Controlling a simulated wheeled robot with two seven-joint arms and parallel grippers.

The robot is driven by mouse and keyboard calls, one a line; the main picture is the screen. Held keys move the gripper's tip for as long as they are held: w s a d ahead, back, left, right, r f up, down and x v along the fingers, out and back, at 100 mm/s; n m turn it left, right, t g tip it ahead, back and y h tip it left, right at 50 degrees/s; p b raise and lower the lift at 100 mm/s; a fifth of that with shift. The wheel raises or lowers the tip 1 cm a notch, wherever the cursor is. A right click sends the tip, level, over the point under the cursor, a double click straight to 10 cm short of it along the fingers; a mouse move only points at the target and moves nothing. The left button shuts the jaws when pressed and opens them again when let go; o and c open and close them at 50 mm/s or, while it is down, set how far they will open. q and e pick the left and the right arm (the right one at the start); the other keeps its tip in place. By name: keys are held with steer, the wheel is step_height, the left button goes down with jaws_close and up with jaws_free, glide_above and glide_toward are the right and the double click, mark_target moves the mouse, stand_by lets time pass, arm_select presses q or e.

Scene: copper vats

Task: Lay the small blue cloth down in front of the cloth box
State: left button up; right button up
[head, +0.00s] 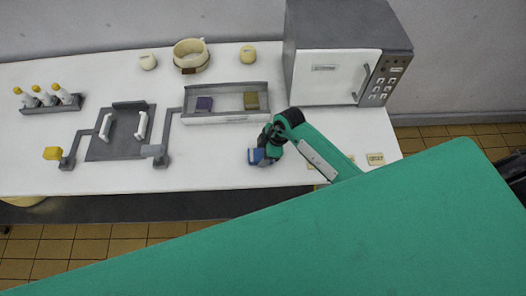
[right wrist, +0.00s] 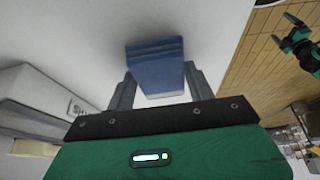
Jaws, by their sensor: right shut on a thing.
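The small blue cloth (head: 256,156) is between the fingers of my right gripper (head: 264,151), over the white counter near its front edge. In the right wrist view the folded blue cloth (right wrist: 156,62) sits between the two grey fingers, which are shut on it. Whether it touches the counter is hard to tell. The cloth box (head: 228,119) is a low grey and white tray behind and left of the gripper. It holds a purple cloth (head: 204,103) and an olive cloth (head: 251,100). My left gripper (right wrist: 279,29) shows in the right wrist view, empty, fingers apart.
A white microwave (head: 335,77) stands at the back right. A grey fryer-like unit (head: 121,140) with white handles and a rack of yellow-capped bottles (head: 49,100) are to the left. Small label cards (head: 375,159) lie at the right.

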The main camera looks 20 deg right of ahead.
steer(key=shift+f, duration=0.2)
steer(key=o, duration=1)
steer(key=shift+c, duration=0.2)
steer(key=shift+r, duration=0.1)
steer(key=b+v, duration=0.2)
steer(key=v, duration=1)
